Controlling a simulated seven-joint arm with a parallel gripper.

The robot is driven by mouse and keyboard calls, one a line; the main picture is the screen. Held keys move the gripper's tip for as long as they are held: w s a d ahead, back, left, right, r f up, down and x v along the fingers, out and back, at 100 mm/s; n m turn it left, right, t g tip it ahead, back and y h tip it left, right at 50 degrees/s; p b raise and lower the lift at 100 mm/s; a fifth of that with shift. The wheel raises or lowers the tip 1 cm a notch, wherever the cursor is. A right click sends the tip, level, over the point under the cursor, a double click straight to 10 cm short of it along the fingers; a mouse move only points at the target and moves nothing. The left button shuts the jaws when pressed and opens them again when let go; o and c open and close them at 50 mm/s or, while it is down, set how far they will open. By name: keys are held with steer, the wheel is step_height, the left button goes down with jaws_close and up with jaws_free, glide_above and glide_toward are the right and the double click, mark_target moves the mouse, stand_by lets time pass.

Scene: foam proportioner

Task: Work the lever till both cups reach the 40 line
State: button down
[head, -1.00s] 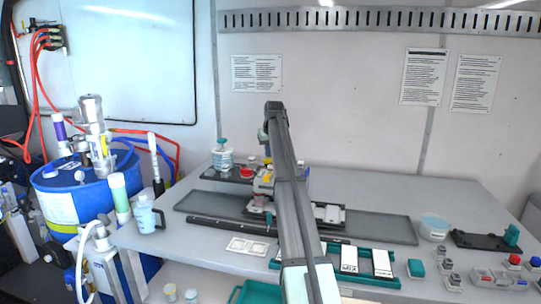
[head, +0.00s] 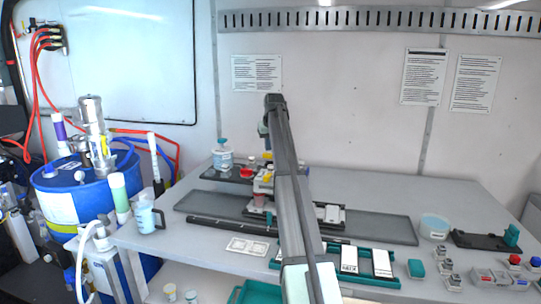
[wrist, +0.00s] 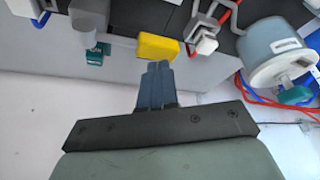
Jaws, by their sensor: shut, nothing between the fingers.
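In the head view the dispensing machine (head: 262,186) stands on the dark tray at the middle of the bench, partly hidden behind my arm. A pinkish cup (head: 259,200) shows at its front; I cannot make out a second cup, the lines or the fill levels. In the wrist view my gripper (wrist: 158,66) is shut and empty. Its fingertips are close to a yellow block (wrist: 158,47), probably the lever's handle; I cannot tell if they touch. The gripper is hidden in the head view.
In the wrist view a grey part with a teal end (wrist: 95,57) is left of the yellow block, a white-ended lever (wrist: 206,45) right of it, and a white tub (wrist: 275,55) further right. A jug (head: 147,216) and teal tray (head: 395,283) stand on the bench.

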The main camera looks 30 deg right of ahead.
mark_target(269, 154)
steer(key=shift+r, duration=2.3)
stand_by(0.7)
